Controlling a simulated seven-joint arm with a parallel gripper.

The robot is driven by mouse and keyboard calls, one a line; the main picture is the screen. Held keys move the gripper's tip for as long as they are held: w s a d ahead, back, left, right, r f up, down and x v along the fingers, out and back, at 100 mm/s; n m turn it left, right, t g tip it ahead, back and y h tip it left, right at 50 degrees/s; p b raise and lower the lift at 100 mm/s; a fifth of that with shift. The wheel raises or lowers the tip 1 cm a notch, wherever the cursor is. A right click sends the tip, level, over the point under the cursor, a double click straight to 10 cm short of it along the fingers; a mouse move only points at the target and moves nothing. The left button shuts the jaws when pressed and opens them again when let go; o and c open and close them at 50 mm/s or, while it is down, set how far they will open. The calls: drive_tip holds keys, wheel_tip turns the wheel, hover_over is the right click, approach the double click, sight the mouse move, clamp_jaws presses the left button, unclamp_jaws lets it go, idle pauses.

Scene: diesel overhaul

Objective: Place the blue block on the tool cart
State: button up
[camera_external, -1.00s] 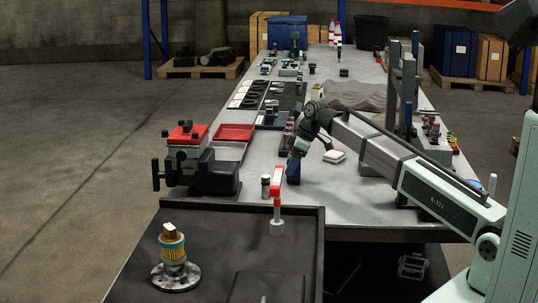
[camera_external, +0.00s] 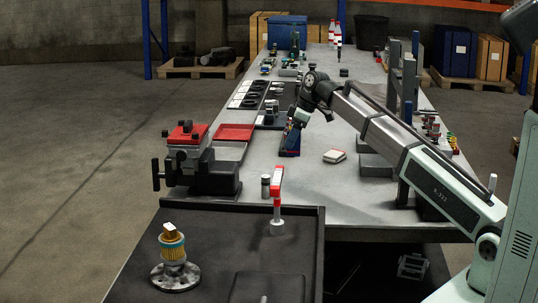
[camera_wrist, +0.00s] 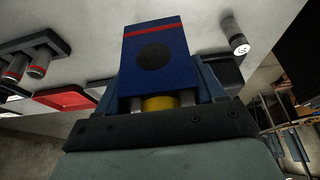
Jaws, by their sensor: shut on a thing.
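The blue block (camera_external: 291,142) is in my gripper (camera_external: 296,126), above or at the grey workbench (camera_external: 245,185); I cannot tell if it touches the surface. In the wrist view the blue block (camera_wrist: 155,40) has a red stripe and a dark round spot, and sits between the fingers of my gripper (camera_wrist: 155,92). The tool cart appears to be the black-topped surface (camera_external: 230,235) in the foreground, nearer the camera than the gripper.
A yellow filter on a round flange (camera_external: 173,262) and a red-and-white stand (camera_external: 277,200) are on the cart. A vise (camera_external: 195,168), red tray (camera_external: 235,132) and small canister (camera_external: 265,187) stand on the bench. The cart's middle has bare room.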

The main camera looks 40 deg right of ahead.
drive_tip(key=s+a+r+n+g, duration=0.15)
drive_tip(key=s+a, duration=0.25)
drive_tip(key=a, duration=0.8)
drive_tip(key=s+a+r+n+y, duration=0.15)
drive_tip(key=s+a, duration=0.25)
drive_tip(key=a, duration=0.9)
drive_tip(key=s+a+r+n, duration=0.3)
drive_tip(key=s+a, duration=0.1)
drive_tip(key=a, duration=0.8)
drive_tip(key=s+a+r+n+g, duration=0.2)
drive_tip(key=s+a+r+n, duration=0.15)
drive_tip(key=s+a, duration=1.3)
drive_tip(key=m+t+h, duration=0.1)
drive_tip(key=m+t, duration=0.3)
drive_tip(key=m, duration=0.5)
hover_over(238, 248)
drive_tip(key=shift+m+g+h, duration=0.25)
drive_tip(key=shift+f, duration=4.6)
drive_tip(key=shift+f, duration=0.1)
drive_tip(key=o, duration=1.4)
